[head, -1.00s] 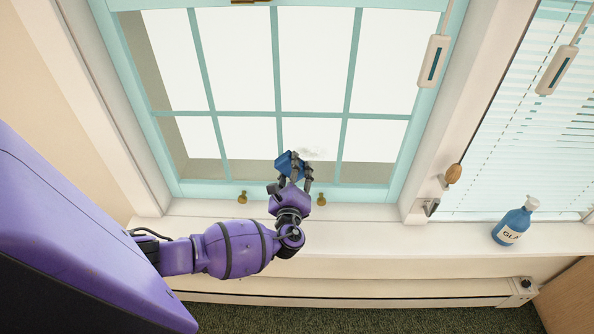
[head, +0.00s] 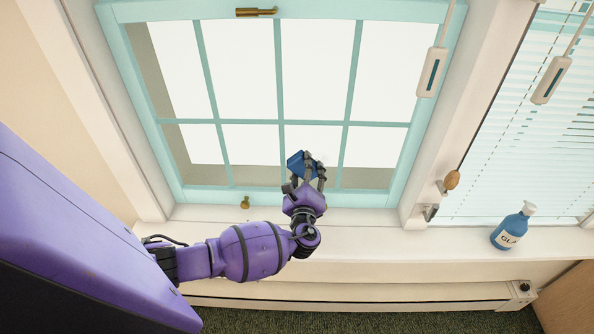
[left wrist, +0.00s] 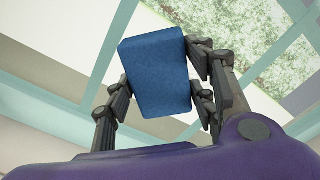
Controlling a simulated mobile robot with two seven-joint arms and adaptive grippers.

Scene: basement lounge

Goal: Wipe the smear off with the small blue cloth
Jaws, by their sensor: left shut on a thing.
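The small blue cloth (head: 296,165) is held in my left gripper (head: 308,168), against or close to the lower part of the window pane; contact is not clear. In the left wrist view the cloth (left wrist: 155,72) looks like a blue block between the dark fingers of my left gripper (left wrist: 160,92). A faint whitish trace of the smear (head: 319,157) shows on the glass just right of the fingertips. The cloth and fingers hide the glass behind them. My right gripper is out of view.
The teal window frame (head: 384,197) has thin bars and brass latches (head: 245,202). A blue pump bottle (head: 511,230) stands on the white sill (head: 380,238) to the right. Blind cord handles (head: 432,72) hang right of the window.

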